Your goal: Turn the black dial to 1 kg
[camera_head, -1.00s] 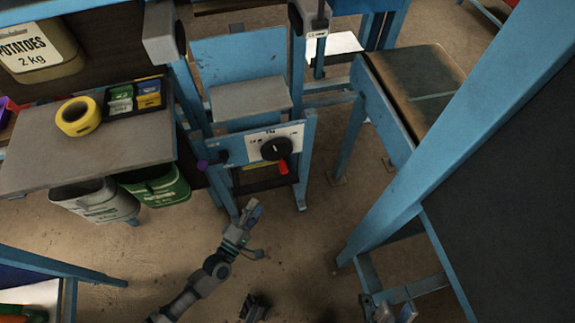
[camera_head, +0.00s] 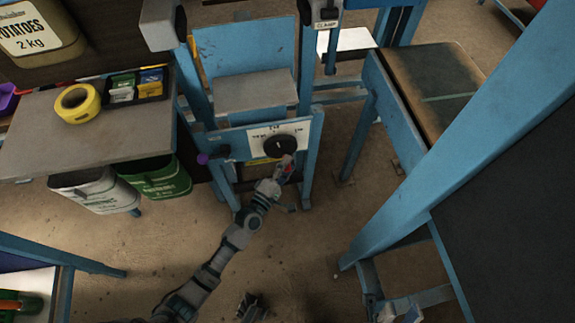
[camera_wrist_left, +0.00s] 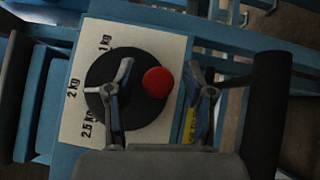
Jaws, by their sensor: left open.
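The black dial (camera_head: 279,146) sits on a white panel on the front of the blue stand. In the left wrist view, the dial (camera_wrist_left: 128,95) has a red knob (camera_wrist_left: 157,82) on its right side. Labels for 1 kg, 2 kg and 2.5 kg run along the panel's left side. I cannot make out a pointer mark. My left gripper (camera_head: 284,168) is open at the dial's lower edge. In the wrist view, its fingers (camera_wrist_left: 163,85) lie on either side of the red knob, with no clear contact.
A grey side table (camera_head: 120,145) holds yellow tape (camera_head: 77,103), above a white bin (camera_head: 95,190) and a green bin (camera_head: 163,182). A blue slanted post (camera_head: 450,150) stands on the right.

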